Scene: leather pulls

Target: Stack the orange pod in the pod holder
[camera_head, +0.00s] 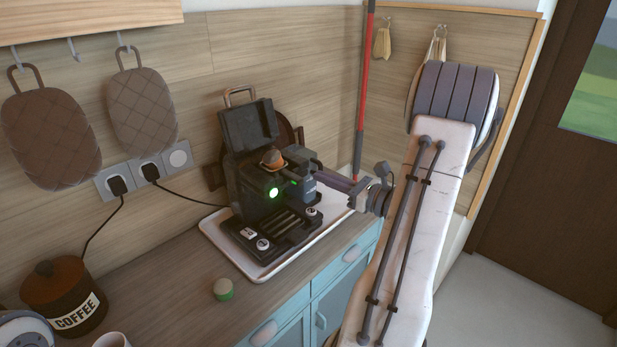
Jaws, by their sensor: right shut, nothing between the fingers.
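The orange pod (272,157) sits in the open top of the dark coffee machine (258,200), in the opening that looks like its pod holder. Its lower part is hidden, so I cannot tell how deep it sits. The machine's lid (248,126) stands raised behind it. My right gripper (322,178) reaches in from the right beside the machine's upper right side. Its fingers are shut and empty, apart from the pod. I cannot tell whether they touch the machine. My left gripper is not in view.
The machine stands on a white tray (222,243) on the wooden counter. A coffee canister (66,296) stands at the left. Power cords run from the wall sockets (146,171).

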